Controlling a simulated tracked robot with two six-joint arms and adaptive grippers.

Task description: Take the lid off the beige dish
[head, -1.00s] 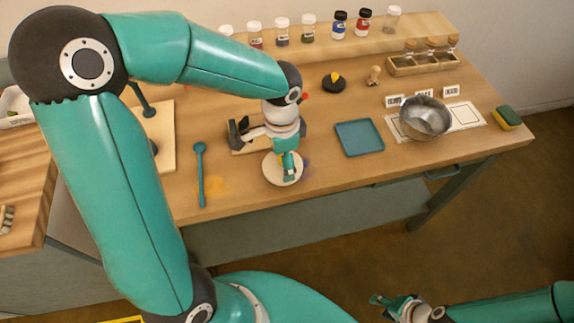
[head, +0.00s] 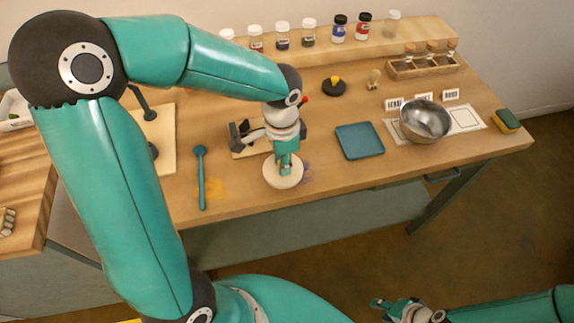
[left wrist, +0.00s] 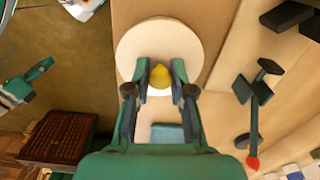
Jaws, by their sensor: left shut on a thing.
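The beige dish with its round pale lid (head: 283,179) is near the table's front edge. From above I cannot separate lid and dish. In the left wrist view the lid (left wrist: 140,45) is a pale disc with a yellow knob (left wrist: 179,75) between the fingertips. My left gripper (head: 286,170) points down over the disc and is shut on the knob; it also shows in the left wrist view (left wrist: 163,85). I cannot tell whether the lid is raised. My right gripper (head: 381,305) is low in front of the table, apart from everything; its fingers are too small to judge.
A teal tray (head: 360,141) and metal bowl (head: 425,122) are to the right. A teal spoon-like tool (head: 202,180) lies left. A black dish with a yellow knob (head: 334,86) is behind. Jars (head: 339,28) line the back shelf. A sponge (head: 507,121) is at the right edge.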

